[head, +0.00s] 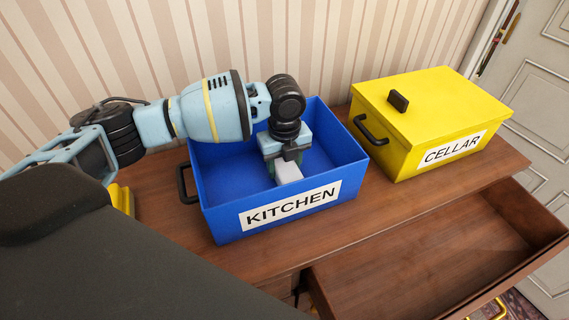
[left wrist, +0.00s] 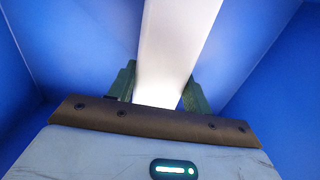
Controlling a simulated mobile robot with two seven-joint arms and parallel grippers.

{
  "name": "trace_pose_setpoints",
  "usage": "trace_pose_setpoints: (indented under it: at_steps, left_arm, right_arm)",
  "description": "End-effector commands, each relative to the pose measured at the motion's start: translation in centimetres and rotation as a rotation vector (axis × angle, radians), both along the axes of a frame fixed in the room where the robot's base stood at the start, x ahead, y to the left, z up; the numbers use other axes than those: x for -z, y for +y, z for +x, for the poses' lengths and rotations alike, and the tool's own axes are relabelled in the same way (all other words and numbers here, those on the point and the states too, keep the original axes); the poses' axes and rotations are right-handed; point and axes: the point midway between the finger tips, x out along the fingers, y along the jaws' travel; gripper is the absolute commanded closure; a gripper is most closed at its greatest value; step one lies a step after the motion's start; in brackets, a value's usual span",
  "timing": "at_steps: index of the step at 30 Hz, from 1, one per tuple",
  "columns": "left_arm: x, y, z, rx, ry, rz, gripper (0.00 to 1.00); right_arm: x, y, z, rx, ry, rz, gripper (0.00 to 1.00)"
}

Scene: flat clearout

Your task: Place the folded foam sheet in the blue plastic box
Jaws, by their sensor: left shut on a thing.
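The blue plastic box (head: 225,214) stands open on the wooden top, with a KITCHEN label on its front. My left gripper (head: 287,165) reaches down inside the box walls. It is shut on the white folded foam sheet (head: 288,173). In the left wrist view the foam sheet (left wrist: 172,50) runs up between the two green fingers of the gripper (left wrist: 158,95), with blue box walls (left wrist: 255,85) around it. I cannot tell whether the sheet touches the box floor. My right gripper is not in view.
A closed yellow box (head: 430,115) labelled CELLAR stands to the right of the blue box. An open, empty-looking drawer (head: 440,255) juts out at the front right. A yellow object (head: 122,200) is partly hidden behind my arm. Striped wall is behind.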

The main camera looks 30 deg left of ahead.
Motion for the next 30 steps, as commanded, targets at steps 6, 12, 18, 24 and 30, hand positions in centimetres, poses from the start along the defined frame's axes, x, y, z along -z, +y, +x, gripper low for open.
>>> trace_pose_setpoints:
  at_steps: [6,12,18,24,30]
  left_arm:
    - [0.3,0.0,0.0,0.000,0.001,-0.001,0.43]
    - [0.3,0.0,0.0,0.000,0.001,-0.001,0.29]
    - [0.2,0.0,0.0,0.000,0.000,0.000,0.29]
    - [-1.7,-0.1,0.1,0.001,-0.002,-0.002,0.29]
    - [-5.7,-0.1,0.1,0.001,-0.004,-0.003,0.29]
  right_arm:
    - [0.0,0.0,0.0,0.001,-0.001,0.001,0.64]
    - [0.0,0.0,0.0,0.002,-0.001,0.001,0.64]
    - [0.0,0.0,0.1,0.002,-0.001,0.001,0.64]
    - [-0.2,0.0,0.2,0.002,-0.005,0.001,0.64]
    - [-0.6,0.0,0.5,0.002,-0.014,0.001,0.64]
